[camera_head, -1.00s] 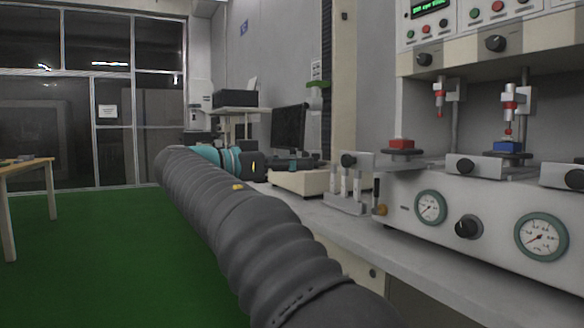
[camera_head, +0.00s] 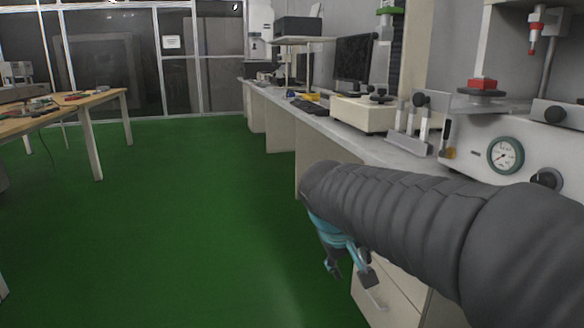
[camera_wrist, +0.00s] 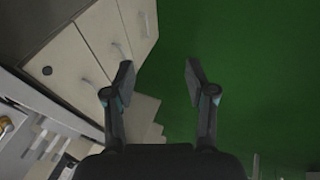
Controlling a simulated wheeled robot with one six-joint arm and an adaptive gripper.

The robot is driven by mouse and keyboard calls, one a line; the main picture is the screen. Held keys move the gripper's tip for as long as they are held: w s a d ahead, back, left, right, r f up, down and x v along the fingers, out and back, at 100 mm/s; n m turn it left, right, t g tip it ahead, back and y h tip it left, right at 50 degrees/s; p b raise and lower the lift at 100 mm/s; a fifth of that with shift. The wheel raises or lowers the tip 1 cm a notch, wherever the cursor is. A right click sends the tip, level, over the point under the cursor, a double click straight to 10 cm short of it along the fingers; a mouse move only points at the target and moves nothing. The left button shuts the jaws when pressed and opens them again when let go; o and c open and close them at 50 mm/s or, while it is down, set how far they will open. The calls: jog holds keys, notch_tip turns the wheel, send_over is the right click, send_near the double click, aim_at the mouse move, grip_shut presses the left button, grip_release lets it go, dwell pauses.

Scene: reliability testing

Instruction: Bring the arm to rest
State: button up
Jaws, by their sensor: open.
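My arm, in a dark ribbed sleeve, reaches in from the right of the head view and bends down at its far end. My gripper (camera_head: 350,274) hangs below that bend, beside the drawer fronts (camera_head: 385,290) of the bench and over the green floor. In the wrist view my gripper (camera_wrist: 158,85) has its two fingers spread apart with nothing between them. The wrist view looks down on the drawer fronts (camera_wrist: 95,45) at left and the floor (camera_wrist: 240,60) at right. The gripper appears clear of the drawers, but the gap is hard to judge.
The test machine (camera_head: 470,145) with gauges stands on the grey bench (camera_head: 375,152) at right. A monitor (camera_head: 353,60) and a beige box (camera_head: 362,115) stand farther along. A wooden table (camera_head: 104,97) is at left. The green floor (camera_head: 190,210) between is free.

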jog(key=s+d+m+y+p, duration=0.1)
jog(key=s+d+p, duration=0.1)
jog(key=s, duration=0.7)
jog(key=s+d+m+t+y+p, duration=0.1)
jog(key=s+d+m+y+p, duration=0.1)
jog(key=s, duration=0.7)
jog(key=shift+s+d+r+m+p, duration=0.2)
jog(key=shift+s+r+m+p, duration=0.15)
jog(key=shift+p, duration=0.45)
